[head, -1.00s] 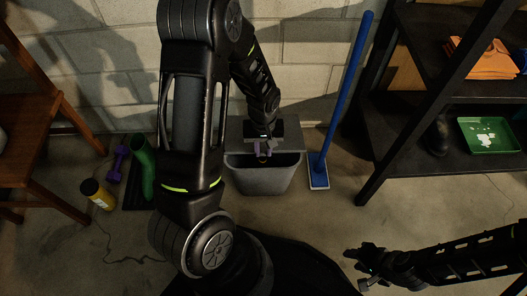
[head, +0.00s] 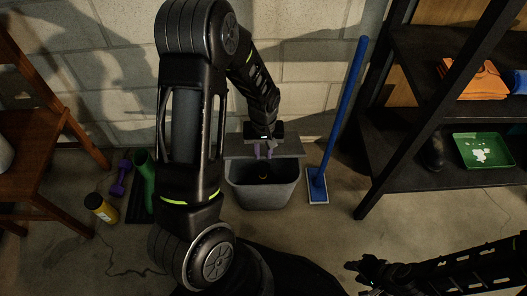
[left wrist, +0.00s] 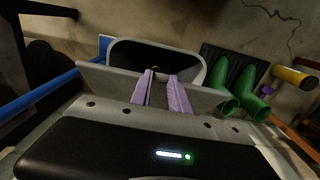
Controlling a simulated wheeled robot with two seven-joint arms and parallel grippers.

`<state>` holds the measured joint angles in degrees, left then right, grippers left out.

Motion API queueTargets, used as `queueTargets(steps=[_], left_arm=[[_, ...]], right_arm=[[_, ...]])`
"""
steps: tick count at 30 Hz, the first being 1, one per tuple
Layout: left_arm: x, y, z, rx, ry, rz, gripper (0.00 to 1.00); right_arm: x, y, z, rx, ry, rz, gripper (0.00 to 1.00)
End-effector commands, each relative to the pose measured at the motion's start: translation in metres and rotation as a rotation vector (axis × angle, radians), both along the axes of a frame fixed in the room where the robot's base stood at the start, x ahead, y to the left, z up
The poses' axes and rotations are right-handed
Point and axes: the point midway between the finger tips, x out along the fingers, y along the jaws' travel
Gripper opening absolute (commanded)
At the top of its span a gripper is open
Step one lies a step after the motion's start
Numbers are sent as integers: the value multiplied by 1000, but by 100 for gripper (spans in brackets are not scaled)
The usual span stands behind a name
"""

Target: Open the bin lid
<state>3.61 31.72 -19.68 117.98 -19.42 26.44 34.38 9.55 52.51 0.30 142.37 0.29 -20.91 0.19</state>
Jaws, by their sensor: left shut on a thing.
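The grey bin (head: 262,197) stands on the floor by the wall, its dark inside showing. A small orange-brown thing lies inside. The grey lid (head: 290,146) is raised at the bin's back edge; it also shows in the left wrist view (left wrist: 108,82), with the open bin (left wrist: 188,52) beyond it. My left gripper (head: 264,153) is at the middle of the lid, its purple fingers (left wrist: 160,92) shut on the lid. The fingertips are partly hidden in the head view. My right gripper (head: 366,273) is low at the right, away from the bin; its fingers are too dark to read.
A blue-handled mop (head: 340,115) leans right of the bin, near the black shelf (head: 375,180). Green boots (head: 146,180), a purple dumbbell (head: 120,178) and a yellow canister (head: 100,207) are at the left, near a wooden chair (head: 45,140). Floor before the shelf is clear.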

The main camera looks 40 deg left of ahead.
Motion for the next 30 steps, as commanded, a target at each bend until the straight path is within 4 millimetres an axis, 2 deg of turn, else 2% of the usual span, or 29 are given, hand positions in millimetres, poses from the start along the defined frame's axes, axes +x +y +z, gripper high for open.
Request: queueTargets(steps=[24,30], left_arm=[[38,28,48,2,-4,1,0],[42,32,54,1,-3,0,0]], right_arm=[[0,0,29,0,0,0,36],[0,0,31,0,0,0,36]])
